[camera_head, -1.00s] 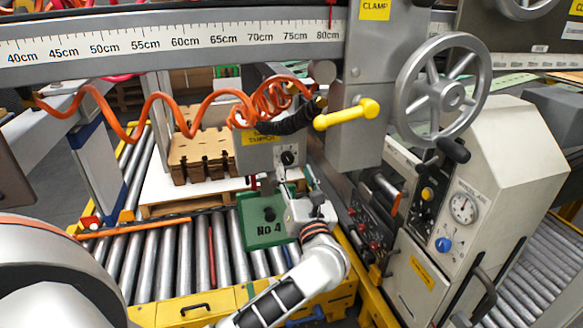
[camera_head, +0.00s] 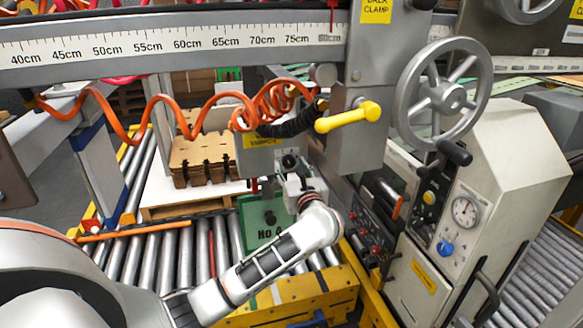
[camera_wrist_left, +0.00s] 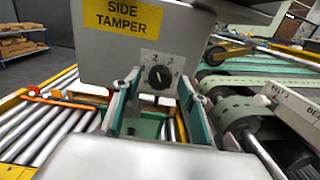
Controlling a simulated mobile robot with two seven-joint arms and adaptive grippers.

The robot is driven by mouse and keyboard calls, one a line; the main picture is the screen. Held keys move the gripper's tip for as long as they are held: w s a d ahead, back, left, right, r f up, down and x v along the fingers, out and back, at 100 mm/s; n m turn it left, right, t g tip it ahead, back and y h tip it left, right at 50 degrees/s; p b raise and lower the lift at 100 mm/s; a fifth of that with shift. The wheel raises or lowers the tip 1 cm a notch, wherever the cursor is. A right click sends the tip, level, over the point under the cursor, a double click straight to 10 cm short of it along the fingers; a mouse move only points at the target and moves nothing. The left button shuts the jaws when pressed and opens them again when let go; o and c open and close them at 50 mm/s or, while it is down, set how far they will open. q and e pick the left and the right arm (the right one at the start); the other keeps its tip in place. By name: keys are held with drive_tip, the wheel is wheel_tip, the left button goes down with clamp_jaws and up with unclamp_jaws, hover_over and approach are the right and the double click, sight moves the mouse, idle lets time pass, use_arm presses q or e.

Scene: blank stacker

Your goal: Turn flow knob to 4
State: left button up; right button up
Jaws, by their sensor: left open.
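A round black knob (camera_wrist_left: 159,77) sits on a pale numbered plate on the grey box labelled SIDE TAMPER (camera_wrist_left: 125,40); the digits 2, 3 and 4 are readable around it. The word "flow" cannot be read, and the exact pointer setting is unclear. The knob also shows in the head view (camera_head: 289,161). My left gripper (camera_wrist_left: 158,82) is open, its two fingers on either side of the knob in the wrist view. Contact cannot be told. In the head view my left gripper (camera_head: 287,186) is just below the knob, partly hidden by its wrist. My right gripper is not in view.
A green block marked NO 4 (camera_head: 262,222) is below my gripper over the rollers (camera_head: 172,260). An orange coiled hose (camera_head: 205,108) and a yellow clamp handle (camera_head: 347,117) hang close above. At right stand a handwheel (camera_head: 443,92), a gauge and a blue knob (camera_head: 445,249).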

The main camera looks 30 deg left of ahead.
use_arm(q)
drive_tip(key=c, duration=1.1)
